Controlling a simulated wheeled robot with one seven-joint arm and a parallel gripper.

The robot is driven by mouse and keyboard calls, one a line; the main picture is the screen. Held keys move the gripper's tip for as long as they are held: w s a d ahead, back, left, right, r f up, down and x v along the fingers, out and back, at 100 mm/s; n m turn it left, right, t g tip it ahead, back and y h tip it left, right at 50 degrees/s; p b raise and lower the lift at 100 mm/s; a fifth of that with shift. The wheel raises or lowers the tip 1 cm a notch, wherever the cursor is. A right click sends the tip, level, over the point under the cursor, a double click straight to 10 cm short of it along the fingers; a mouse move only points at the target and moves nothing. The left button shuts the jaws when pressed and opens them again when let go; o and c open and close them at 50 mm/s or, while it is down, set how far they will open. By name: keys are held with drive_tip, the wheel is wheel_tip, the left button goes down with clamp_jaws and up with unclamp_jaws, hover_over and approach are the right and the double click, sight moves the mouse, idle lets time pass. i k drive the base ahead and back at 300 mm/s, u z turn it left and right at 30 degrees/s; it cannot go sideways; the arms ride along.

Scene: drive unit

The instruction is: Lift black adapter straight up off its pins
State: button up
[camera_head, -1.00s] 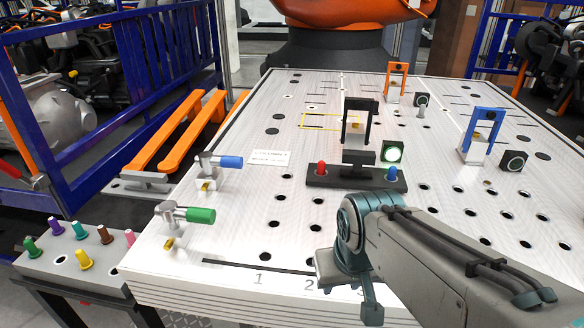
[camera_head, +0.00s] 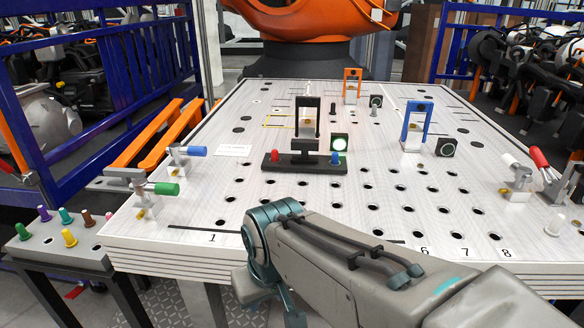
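The black adapter (camera_head: 307,120), an upright black frame with an open window, stands in the middle of the perforated table (camera_head: 250,110). Below it is a long dark base bar (camera_head: 291,164) with a red knob (camera_head: 274,156) at its left end and a blue knob (camera_head: 335,158) at its right end. I cannot see the pins under the adapter. My arm reaches in from the lower right, in front of and below the adapter and well apart from it. My gripper does not show.
A blue frame (camera_head: 427,118) and an orange frame (camera_head: 360,76) stand to the right and behind. Toggle clamps with blue (camera_head: 197,151), green (camera_head: 166,188) and red (camera_head: 538,156) handles line the table's sides.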

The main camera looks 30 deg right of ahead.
sight(302, 162)
drive_tip(key=k, duration=0.25)
drive_tip(key=z, duration=0.7)
